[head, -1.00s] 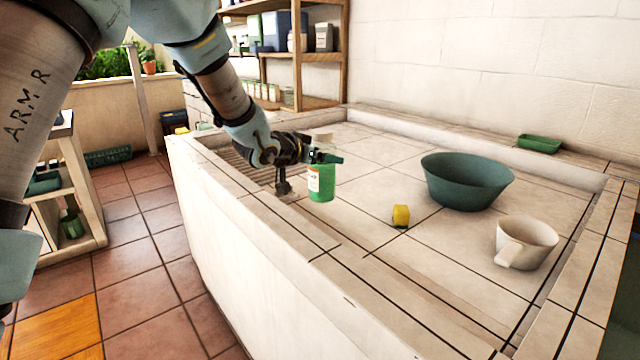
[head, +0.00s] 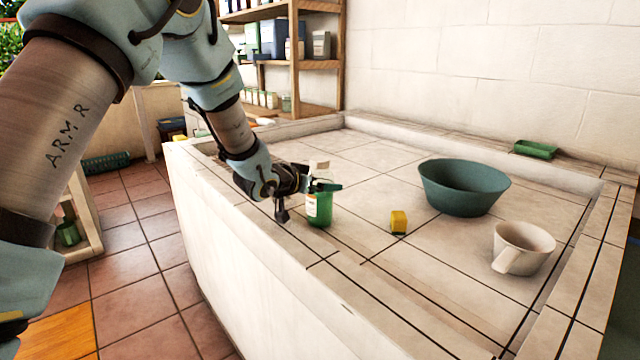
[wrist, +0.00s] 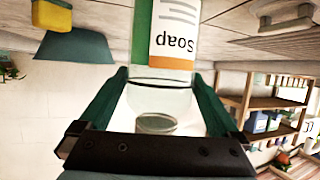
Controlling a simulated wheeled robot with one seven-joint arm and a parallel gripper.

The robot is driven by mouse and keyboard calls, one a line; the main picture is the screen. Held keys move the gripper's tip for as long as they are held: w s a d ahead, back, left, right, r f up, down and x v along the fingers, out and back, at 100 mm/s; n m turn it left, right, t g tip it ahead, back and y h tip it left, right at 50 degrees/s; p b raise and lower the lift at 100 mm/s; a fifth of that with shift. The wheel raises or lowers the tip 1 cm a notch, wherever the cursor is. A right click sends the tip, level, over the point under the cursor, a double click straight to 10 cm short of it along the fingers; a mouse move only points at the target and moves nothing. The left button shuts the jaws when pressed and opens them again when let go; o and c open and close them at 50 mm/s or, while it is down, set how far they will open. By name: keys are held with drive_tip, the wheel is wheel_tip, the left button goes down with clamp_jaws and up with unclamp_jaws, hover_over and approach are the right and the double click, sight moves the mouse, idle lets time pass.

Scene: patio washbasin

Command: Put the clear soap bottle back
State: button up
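The clear soap bottle (head: 319,208) has green contents, a white label with an orange stripe and a pale top. It is upright at the near left part of the tiled washbasin top (head: 375,165). In the wrist view the bottle (wrist: 166,50) appears upside down, with its "Soap" label showing. My gripper (head: 322,186) is shut around its clear upper part, one green finger on each side (wrist: 166,90). I cannot tell whether the bottle's base touches the tiles.
A yellow sponge (head: 398,222), a teal bowl (head: 465,190) and a white mug (head: 522,247) stand to the right. A green dish (head: 536,149) sits on the back ledge. Wooden shelves (head: 294,60) stand behind. Tiles between bottle and back wall are mostly clear.

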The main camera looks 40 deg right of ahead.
drive_tip(key=shift+r, duration=0.1)
drive_tip(key=shift+a+r, duration=0.1)
drive_tip(key=shift+r, duration=0.05)
drive_tip(key=v, duration=1.1)
drive_tip(key=shift+a+b, duration=0.4)
drive_tip(key=shift+r, duration=0.1)
drive_tip(key=w+a+f+n+t+y, duration=0.2)
drive_tip(key=w+a+n+y, duration=0.3)
drive_tip(key=a, duration=0.7)
drive_tip(key=w+a+f+n+t+y, duration=0.25)
drive_tip(key=w+a, duration=0.45)
drive_tip(key=a, duration=0.5)
drive_tip(key=s+a+f+n+g+y, duration=0.1)
drive_tip(key=s+a+n+g+y, duration=0.2)
drive_tip(key=a, duration=1.1)
drive_tip(key=s+a+f+n+g+y, duration=0.1)
drive_tip(key=s+a+n, duration=0.3)
drive_tip(key=s+a, duration=0.5)
drive_tip(key=shift+s+a+g+y, duration=0.2)
drive_tip(key=shift+a+g+y, duration=0.45)
drive_tip(key=shift+g+y, duration=0.15)
